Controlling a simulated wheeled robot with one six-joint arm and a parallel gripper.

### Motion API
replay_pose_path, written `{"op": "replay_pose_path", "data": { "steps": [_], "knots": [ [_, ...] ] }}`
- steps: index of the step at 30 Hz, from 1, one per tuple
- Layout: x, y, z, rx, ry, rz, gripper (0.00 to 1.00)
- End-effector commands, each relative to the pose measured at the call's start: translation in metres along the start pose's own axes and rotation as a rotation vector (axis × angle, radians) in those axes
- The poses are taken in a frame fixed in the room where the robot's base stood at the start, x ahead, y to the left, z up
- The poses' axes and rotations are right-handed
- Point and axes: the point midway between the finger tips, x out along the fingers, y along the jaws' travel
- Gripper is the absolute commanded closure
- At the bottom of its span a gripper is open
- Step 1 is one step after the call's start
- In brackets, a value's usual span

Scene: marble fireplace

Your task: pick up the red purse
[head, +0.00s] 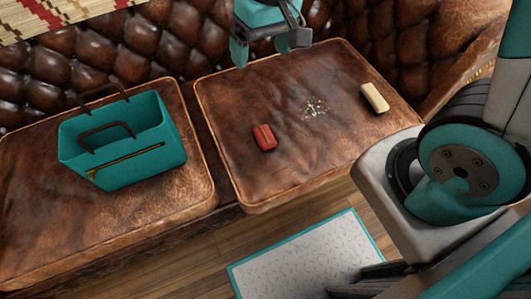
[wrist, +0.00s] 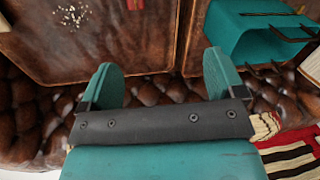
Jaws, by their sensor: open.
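The red purse (head: 264,137) lies on the right brown leather seat cushion (head: 245,180), left of the cushion's middle. It is small and blocky. My gripper (head: 270,45) is open and empty, above the back of the sofa seat and apart from the purse. In the wrist view my gripper (wrist: 160,75) has its two teal fingers spread wide with nothing between them.
A teal bag (head: 120,150) with brown handles stands on the left cushion. Pale crumbs (head: 315,107) and a cream block (head: 375,97) lie right of the purse. The tufted backrest (head: 135,45) rises behind. Cushion around the purse is clear.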

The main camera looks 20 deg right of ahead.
Motion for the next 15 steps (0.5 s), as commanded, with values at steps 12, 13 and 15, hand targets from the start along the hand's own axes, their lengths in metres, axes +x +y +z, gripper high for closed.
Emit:
{"op": "replay_pose_path", "data": {
  "steps": [12, 13, 15],
  "knots": [
    [0.172, 0.058, -0.042, 0.186, -0.022, 0.139, 0.12],
    [0.175, 0.059, -0.043, 0.188, -0.022, 0.142, 0.12],
    [0.185, 0.061, -0.043, 0.192, -0.024, 0.145, 0.12]
  ]
}}
